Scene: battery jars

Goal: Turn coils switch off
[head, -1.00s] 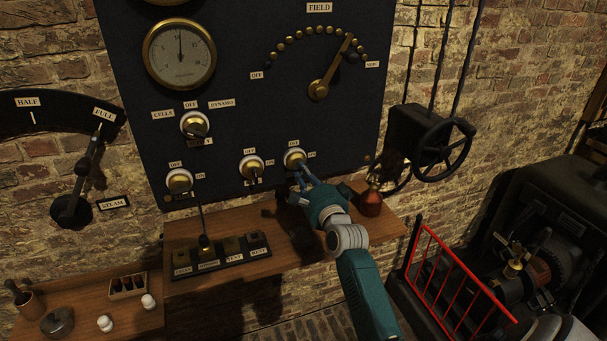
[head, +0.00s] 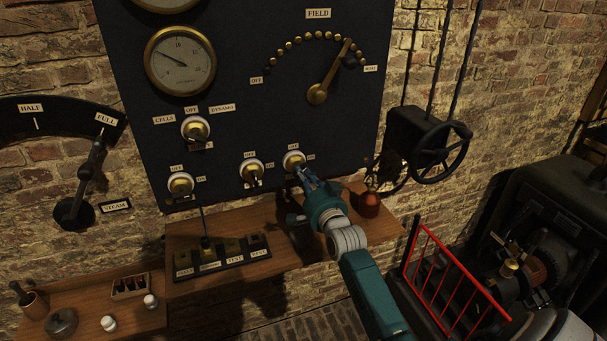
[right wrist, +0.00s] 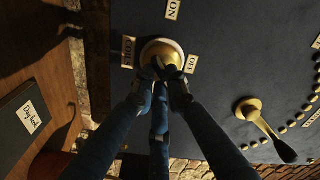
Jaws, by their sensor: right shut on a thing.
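The coils switch is a brass-rimmed knob (head: 293,159) low on the dark panel, with an OFF label above it and an ON label to its right. In the right wrist view the switch (right wrist: 162,48) has a COILS label (right wrist: 128,52) and an OFF label (right wrist: 191,64) beside it. My right gripper (head: 303,173) reaches up to it from below. Its blue fingers (right wrist: 160,84) are shut on the switch lever, which they mostly hide, so its exact angle cannot be told. My left gripper is not in view.
Two similar switches (head: 251,169) (head: 180,184) sit to the left. The field lever (head: 328,75) is above. A wooden shelf (head: 287,255) with a copper-coloured vessel (head: 368,205) lies below the panel. A handwheel (head: 441,151) and red railing (head: 458,278) stand to the right.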

